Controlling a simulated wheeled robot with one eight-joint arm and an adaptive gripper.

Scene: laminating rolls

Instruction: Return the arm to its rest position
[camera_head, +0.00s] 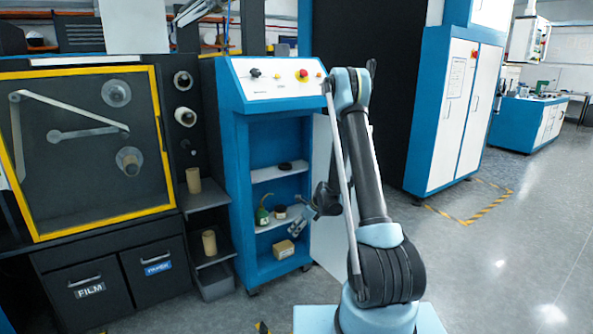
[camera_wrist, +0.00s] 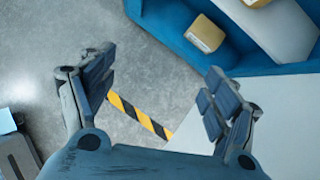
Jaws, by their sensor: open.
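My arm stands upright in the right half of the head view, with its upper link raised and its end reaching down to the left. My gripper (camera_head: 301,219) is in front of the blue shelf cabinet (camera_head: 239,190). In the wrist view my gripper (camera_wrist: 158,95) has its two fingers spread wide with nothing between them. Grey floor and a yellow-black floor stripe (camera_wrist: 137,115) show between and beyond the fingers.
A small cardboard box (camera_head: 284,250) sits on the cabinet's lower shelf, with a green bottle (camera_head: 262,213) on the shelf above. A yellow-framed machine (camera_head: 90,150) stands at left with cardboard cores (camera_head: 193,180) beside it. Open floor (camera_head: 500,270) lies to the right.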

